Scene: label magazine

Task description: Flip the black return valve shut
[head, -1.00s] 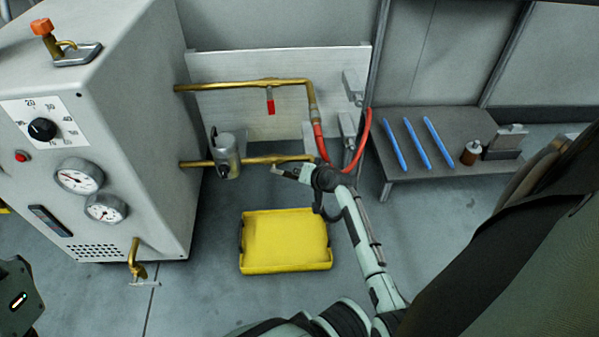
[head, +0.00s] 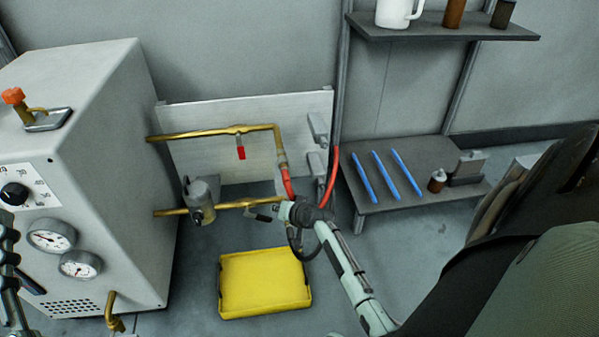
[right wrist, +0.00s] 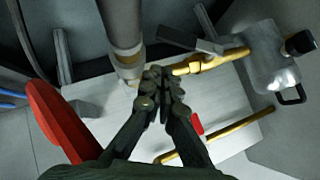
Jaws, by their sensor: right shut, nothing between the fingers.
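The lower brass return pipe (head: 232,205) runs from the boiler's side to a hose end. A black lever (head: 263,217) shows just below this pipe, beside my right gripper (head: 283,210). In the right wrist view a dark bar (right wrist: 192,40) lies close beside the brass pipe (right wrist: 212,59), at a slight angle to it. My right gripper (right wrist: 160,76) is shut and empty. Its tips are near the pipe's hose end, apart from the bar as far as I can tell. Part of my left gripper (head: 10,275) shows at the left edge; its jaw state is unclear.
A red-handled valve (head: 240,152) hangs on the upper pipe. A grey cylinder (head: 202,200) sits on the lower pipe. Red hoses (head: 330,180) curve beside the gripper. A yellow tray (head: 264,283) lies on the floor below. A low bench (head: 400,205) stands right.

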